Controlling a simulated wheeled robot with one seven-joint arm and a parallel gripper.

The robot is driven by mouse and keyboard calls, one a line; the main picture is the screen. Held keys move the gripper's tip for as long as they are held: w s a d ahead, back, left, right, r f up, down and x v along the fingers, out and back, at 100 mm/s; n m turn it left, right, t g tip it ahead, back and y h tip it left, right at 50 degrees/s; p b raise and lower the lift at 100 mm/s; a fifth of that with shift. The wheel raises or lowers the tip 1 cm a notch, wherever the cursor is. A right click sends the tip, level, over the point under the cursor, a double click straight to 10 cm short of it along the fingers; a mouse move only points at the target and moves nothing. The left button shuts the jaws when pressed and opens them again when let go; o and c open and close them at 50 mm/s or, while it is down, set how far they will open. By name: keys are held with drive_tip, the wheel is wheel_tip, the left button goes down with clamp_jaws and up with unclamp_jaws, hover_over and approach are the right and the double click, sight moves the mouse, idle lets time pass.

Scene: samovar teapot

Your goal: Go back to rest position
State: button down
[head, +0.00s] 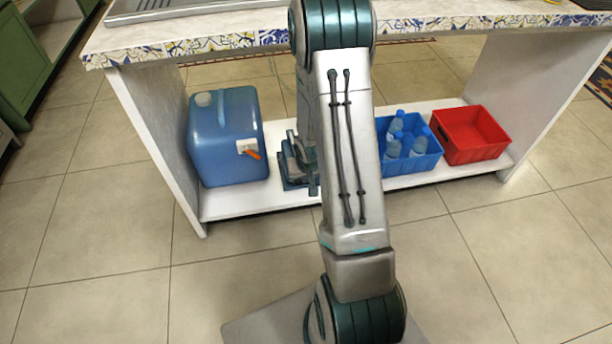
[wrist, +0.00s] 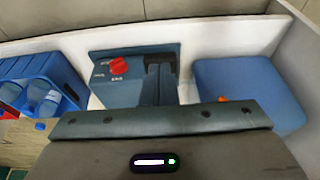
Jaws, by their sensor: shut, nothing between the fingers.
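My gripper (wrist: 160,70) shows in the wrist view as two dark fingers side by side, shut with nothing between them. They overlap a dark teal box-shaped device (wrist: 122,92) with a red knob and small markings. I cannot tell whether the fingers touch it. In the head view, the device (head: 291,177) stands on the low white shelf, partly covered by my arm. My arm reaches down the middle of the picture, and the gripper end is largely hidden behind it.
On the white shelf (head: 232,203), a blue water canister (head: 222,120) with an orange-handled tap stands left. A blue crate (head: 425,163) of bottles and an empty red crate (head: 475,148) stand right. The tiled countertop (head: 180,42) hangs above the shelf. The floor in front is clear.

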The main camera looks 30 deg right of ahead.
drive_tip(key=s+a+r+n+p, duration=0.15)
drive_tip(key=r+p, duration=0.65)
drive_tip(key=r, duration=0.8)
drive_tip(key=s+a+r+m+p, duration=0.1)
drive_tip(key=s+a+r+p, duration=0.2)
drive_tip(key=r+p, duration=0.95)
drive_tip(key=s+a+r+p, duration=0.2)
drive_tip(key=s+r+p, duration=0.1)
drive_tip(key=r, duration=0.7)
drive_tip(key=s+a+r+n+p, duration=0.1)
drive_tip(key=s+a+r+p, duration=0.2)
drive_tip(key=s+r, duration=0.3)
drive_tip(key=s+a+r+n+p, duration=0.1)
drive_tip(key=s+r, duration=0.4)
drive_tip(key=r, duration=0.9)
drive_tip(key=a+p, duration=0.1)
drive_tip(key=p, duration=0.1)
drive_tip(key=shift+a+y+p, duration=0.15)
drive_tip(key=shift+y+p, duration=0.2)
drive_tip(key=shift+y, duration=0.05)
